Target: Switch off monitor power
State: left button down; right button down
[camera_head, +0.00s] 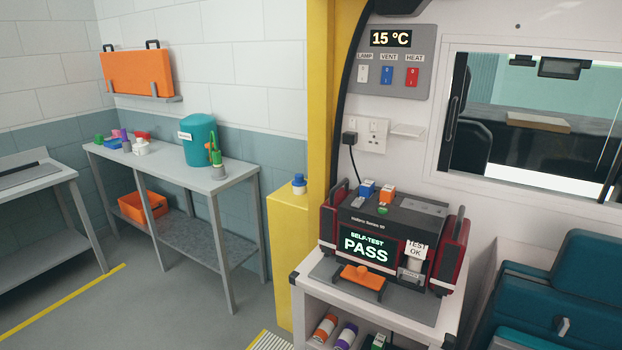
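The monitor (338,213) is a dark unit with red side bags, standing on a white cabinet. Its lit screen (366,244) reads "SELF-TEST PASS". The socket's switch positions are too small to tell. Neither of my grippers is in view.
An orange clamp-like piece (361,277) lies before the monitor on the grey cabinet top (410,306). A wall panel (396,88) has LAMP, VENT and HEAT switches. A yellow pillar (283,255) stands left, and teal seats (585,285) stand right. Floor (150,310) at left is clear.

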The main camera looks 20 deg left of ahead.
aim_at(358, 202)
jog(key=u, duration=0.45)
jog(key=i, duration=0.55)
jog(key=u, duration=0.35)
